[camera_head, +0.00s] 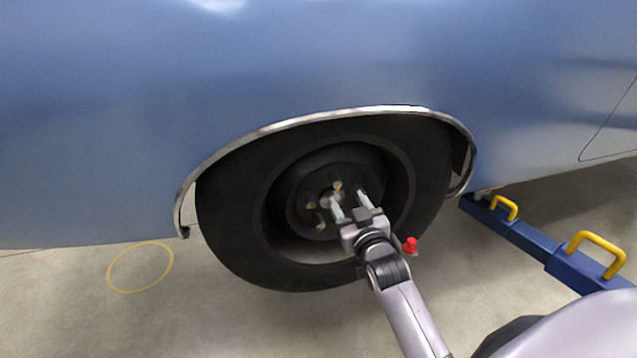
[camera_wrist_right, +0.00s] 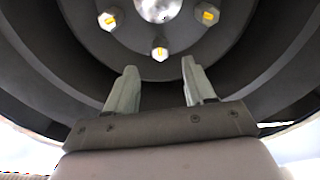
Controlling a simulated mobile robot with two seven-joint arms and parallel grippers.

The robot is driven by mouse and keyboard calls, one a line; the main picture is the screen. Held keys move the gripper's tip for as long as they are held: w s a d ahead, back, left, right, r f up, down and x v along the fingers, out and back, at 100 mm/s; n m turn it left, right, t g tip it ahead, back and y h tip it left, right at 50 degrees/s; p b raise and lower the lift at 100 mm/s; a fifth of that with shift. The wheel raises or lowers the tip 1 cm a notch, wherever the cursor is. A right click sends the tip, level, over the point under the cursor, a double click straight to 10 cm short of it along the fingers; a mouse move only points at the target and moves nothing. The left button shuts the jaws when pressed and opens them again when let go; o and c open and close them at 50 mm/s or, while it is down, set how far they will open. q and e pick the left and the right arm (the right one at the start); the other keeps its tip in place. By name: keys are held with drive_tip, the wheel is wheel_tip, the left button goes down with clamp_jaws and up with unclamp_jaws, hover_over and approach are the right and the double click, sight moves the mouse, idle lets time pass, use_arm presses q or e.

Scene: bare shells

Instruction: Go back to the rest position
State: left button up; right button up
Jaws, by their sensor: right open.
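My right gripper (camera_head: 350,202) is in front of the wheel of a blue car, its fingers pointing at the hub. In the right wrist view the gripper (camera_wrist_right: 158,88) is open, with nothing between its two fingers. Beyond the fingers is the dark wheel hub (camera_wrist_right: 160,68) with several nuts marked in yellow, one nut (camera_wrist_right: 160,50) centred just above the gap. I cannot tell whether the fingers touch the wheel. The black tire (camera_head: 232,222) sits in the wheel arch. My left gripper is not in view.
The blue car body (camera_head: 330,60) fills the upper part of the head view. A blue lift arm (camera_head: 530,240) with yellow handles lies at the right. A small red object (camera_head: 410,244) shows beside my right wrist. A yellow ring (camera_head: 140,267) marks clear floor at the left.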

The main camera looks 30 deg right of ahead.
drive_tip(key=s+a+f+n+g+y+p, duration=0.1)
drive_tip(key=s+a+f, duration=0.3)
drive_tip(key=s, duration=0.4)
drive_tip(key=s+a+f+n+g+y+p, duration=0.1)
drive_tip(key=s+a+f+g+y+p, duration=0.1)
drive_tip(key=s+a+f, duration=0.3)
drive_tip(key=s+a+f+n+g+y+p, duration=0.1)
drive_tip(key=s+a+f+g+y+p, duration=0.1)
drive_tip(key=s, duration=1)
drive_tip(key=a+f+g+y, duration=0.1)
drive_tip(key=a+f+g, duration=0.1)
drive_tip(key=a, duration=0.1)
drive_tip(key=shift+s+a+f, duration=0.15)
drive_tip(key=shift+s+a, duration=0.05)
drive_tip(key=shift+c, duration=1.1)
drive_tip(key=shift+d, duration=0.15)
